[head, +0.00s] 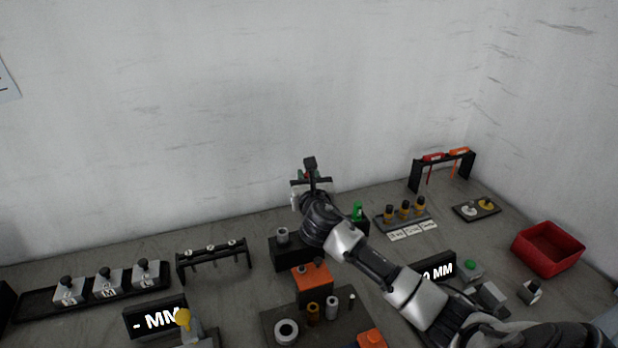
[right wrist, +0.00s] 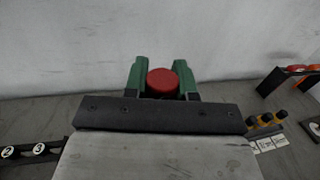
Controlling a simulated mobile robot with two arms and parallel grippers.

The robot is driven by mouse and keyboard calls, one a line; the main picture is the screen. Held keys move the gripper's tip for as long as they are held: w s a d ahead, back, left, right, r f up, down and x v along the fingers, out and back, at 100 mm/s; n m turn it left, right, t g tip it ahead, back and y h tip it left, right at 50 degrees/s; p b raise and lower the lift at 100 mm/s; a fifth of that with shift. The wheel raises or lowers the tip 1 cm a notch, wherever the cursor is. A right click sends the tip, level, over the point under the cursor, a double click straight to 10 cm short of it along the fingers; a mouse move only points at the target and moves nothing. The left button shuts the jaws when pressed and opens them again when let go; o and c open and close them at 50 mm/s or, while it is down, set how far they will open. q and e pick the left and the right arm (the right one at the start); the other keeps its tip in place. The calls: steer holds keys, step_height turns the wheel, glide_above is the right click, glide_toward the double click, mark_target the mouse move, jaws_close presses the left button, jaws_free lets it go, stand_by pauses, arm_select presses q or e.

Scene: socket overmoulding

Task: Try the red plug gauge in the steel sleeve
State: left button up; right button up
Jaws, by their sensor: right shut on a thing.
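My right gripper (head: 310,178) is raised above the back of the bench, in front of the wall. Its green fingers (right wrist: 162,92) are shut on a red round-ended piece (right wrist: 161,80), which looks like the red plug gauge; in the head view only a small bit of red shows. A grey metal cylinder (head: 282,236) stands on a black block (head: 284,255), below and left of the gripper. A silver cylinder (head: 332,304) stands upright on the dark front tray. I cannot tell which of these is the steel sleeve. My left gripper is not in view.
A green piece (head: 357,211) stands behind my right forearm. The dark tray (head: 270,316) also holds a ring (head: 287,331) and a brass cylinder (head: 313,312). An orange-topped block (head: 312,277) stands behind it. A red bin (head: 548,248) is at right, a black rack (head: 213,250) at left.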

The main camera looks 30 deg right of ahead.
steer(key=shift+r+p, duration=0.15)
steer(key=shift+p, duration=0.4)
arm_select(q)
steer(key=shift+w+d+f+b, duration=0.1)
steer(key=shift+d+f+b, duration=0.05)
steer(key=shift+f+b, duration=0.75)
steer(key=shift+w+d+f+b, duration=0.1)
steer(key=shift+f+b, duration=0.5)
steer(key=shift+b, duration=0.5)
arm_select(e)
step_height(320, 180, down, 7)
steer(key=shift+r, duration=0.2)
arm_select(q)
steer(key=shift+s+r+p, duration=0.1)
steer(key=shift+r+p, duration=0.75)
arm_select(e)
steer(key=shift+r, duration=0.1)
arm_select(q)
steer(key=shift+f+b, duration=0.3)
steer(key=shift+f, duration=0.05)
arm_select(e)
steer(key=shift+f, duration=0.55)
stand_by(0.4)
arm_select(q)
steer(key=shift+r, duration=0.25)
arm_select(e)
steer(key=shift+r, duration=0.15)
